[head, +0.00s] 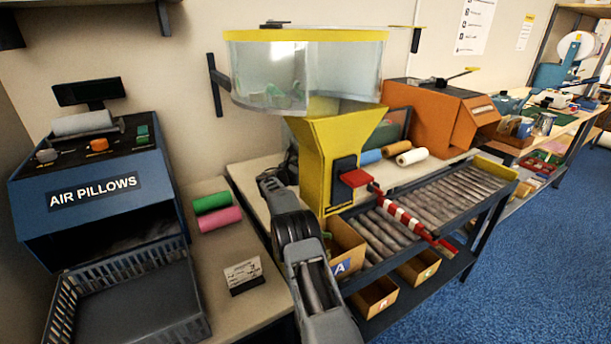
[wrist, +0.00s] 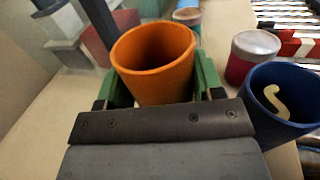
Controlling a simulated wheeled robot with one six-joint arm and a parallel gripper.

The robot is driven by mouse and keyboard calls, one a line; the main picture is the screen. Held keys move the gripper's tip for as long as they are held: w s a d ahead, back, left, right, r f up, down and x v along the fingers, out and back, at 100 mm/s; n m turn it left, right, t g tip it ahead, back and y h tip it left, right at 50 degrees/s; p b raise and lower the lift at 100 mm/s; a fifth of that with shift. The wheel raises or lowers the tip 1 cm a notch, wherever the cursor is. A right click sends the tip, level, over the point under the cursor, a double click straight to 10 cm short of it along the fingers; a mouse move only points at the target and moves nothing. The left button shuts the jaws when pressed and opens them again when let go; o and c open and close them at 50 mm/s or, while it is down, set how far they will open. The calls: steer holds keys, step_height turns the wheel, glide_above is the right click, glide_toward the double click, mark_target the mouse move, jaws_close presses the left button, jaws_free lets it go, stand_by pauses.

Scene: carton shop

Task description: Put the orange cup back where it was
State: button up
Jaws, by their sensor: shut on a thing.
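The orange cup (wrist: 153,75) is upright in the middle of the wrist view, its open mouth toward the camera. My gripper (wrist: 160,88) is shut on it, with one green finger on each side of the cup. The cup's lower part is hidden behind my gripper's dark body, so I cannot tell whether its base touches the bench. In the head view I cannot make out the cup or my gripper; my arm runs up beside the yellow hopper stand.
A blue cup (wrist: 264,122) with a pale curved piece inside stands close on the right. A red, grey-topped container (wrist: 240,70) is behind it. Bare bench lies left of the cup.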

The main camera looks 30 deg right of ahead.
steer(key=shift+f, duration=1.65)
steer(key=shift+f, duration=0.15)
steer(key=o, duration=0.9)
steer(key=shift+a+r, duration=0.1)
steer(key=shift+r, duration=0.1)
steer(key=v, duration=1.2)
